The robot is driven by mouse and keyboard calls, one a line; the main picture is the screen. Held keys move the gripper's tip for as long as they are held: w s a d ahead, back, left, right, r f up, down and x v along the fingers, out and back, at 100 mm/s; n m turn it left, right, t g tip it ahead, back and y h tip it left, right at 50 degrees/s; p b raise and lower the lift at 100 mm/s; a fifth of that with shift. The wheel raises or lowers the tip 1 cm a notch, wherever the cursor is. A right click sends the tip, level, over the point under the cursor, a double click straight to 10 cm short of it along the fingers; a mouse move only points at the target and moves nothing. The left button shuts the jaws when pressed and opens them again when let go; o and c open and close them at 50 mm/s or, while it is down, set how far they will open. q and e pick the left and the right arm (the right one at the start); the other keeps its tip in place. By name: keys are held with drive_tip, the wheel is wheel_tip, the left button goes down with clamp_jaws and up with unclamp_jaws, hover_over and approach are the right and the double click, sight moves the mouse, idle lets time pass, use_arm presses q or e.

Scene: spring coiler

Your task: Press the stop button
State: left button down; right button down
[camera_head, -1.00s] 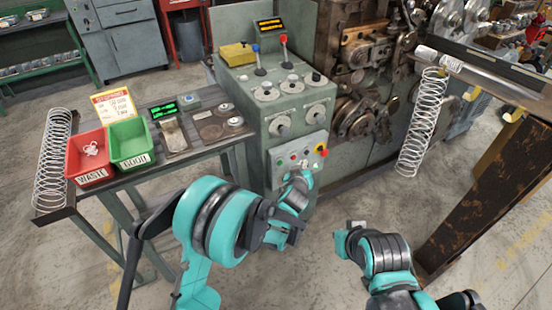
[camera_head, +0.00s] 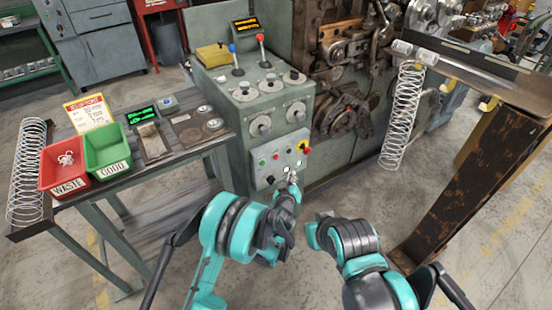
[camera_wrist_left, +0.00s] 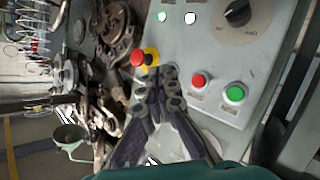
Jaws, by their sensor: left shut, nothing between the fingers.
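The grey control panel (camera_head: 280,165) on the machine carries a plain red button (camera_head: 276,156), a green button (camera_head: 262,161) and a red mushroom button on a yellow base (camera_head: 303,146). In the left wrist view the red mushroom button (camera_wrist_left: 138,57), the red button (camera_wrist_left: 198,79) and the green button (camera_wrist_left: 235,93) show clearly; their labels are too small to read. My left gripper (camera_head: 292,178) is shut and empty at the lower part of the panel. In the wrist view its fingertips (camera_wrist_left: 158,80) lie just below the mushroom button; contact cannot be told. My right gripper's fingers do not show.
Knobs and two levers (camera_head: 262,50) stand above the panel. A side table holds a red waste bin (camera_head: 66,172) and a green good bin (camera_head: 106,152). A spring (camera_head: 402,117) hangs by a rusty post (camera_head: 490,150) on the right. Floor in front is clear.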

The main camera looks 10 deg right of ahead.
use_arm(q)
drive_tip(key=w+a, duration=0.2)
drive_tip(key=w, duration=0.5)
drive_tip(key=shift+w+a, duration=0.35)
drive_tip(key=shift+a, duration=0.05)
drive_tip(key=shift+w, duration=0.15)
idle(1.0)
drive_tip(key=shift+w+a, duration=0.15)
drive_tip(key=shift+w, duration=0.1)
drive_tip(key=shift+w+a, duration=0.15)
drive_tip(key=shift+w, duration=0.2)
idle(0.6)
drive_tip(key=shift+s, duration=0.1)
drive_tip(key=shift+s+d, duration=0.3)
drive_tip(key=shift+s, duration=0.35)
drive_tip(key=shift+s+d, duration=0.3)
drive_tip(key=shift+s, duration=0.5)
drive_tip(key=shift+s+d, duration=0.25)
drive_tip(key=shift+s, duration=0.55)
drive_tip(key=shift+s+d, duration=0.3)
drive_tip(key=shift+s, duration=0.5)
